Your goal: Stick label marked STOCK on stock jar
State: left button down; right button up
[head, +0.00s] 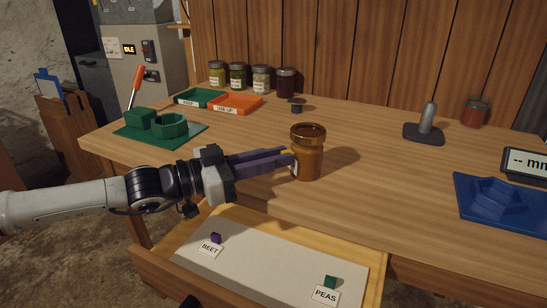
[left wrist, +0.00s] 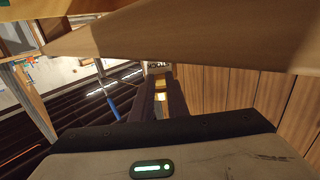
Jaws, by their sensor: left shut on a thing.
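The amber-brown jar (head: 310,155) stands upright on the wooden table near its front edge. My left gripper (head: 289,156) reaches in from the left, its fingertips at the jar's left side. It is shut on the yellow tab of a label; the yellow tab (left wrist: 160,98) shows between the fingers in the left wrist view. A pale label (left wrist: 158,66) with dark lettering shows just past the fingertips there; I cannot read it clearly. In the head view a pale edge of it shows against the jar's left side. Whether it touches the jar is hard to tell.
Below, an open drawer (head: 300,255) holds BEET (head: 209,249) and PEAS (head: 325,294) labels. A green fixture (head: 160,128) is left, orange (head: 238,104) and green trays behind. A blue stand (head: 500,200) is right. Table between jar and grey-handled tool (head: 424,130) is clear.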

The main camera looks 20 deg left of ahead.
dwell(0.4)
pick_arm(q)
jog(key=c, duration=1.6)
grip_release()
jog(key=shift+c, duration=0.2)
jog(key=shift+s+a, duration=0.1)
jog(key=b+v, duration=0.1)
jog(key=v, duration=0.9)
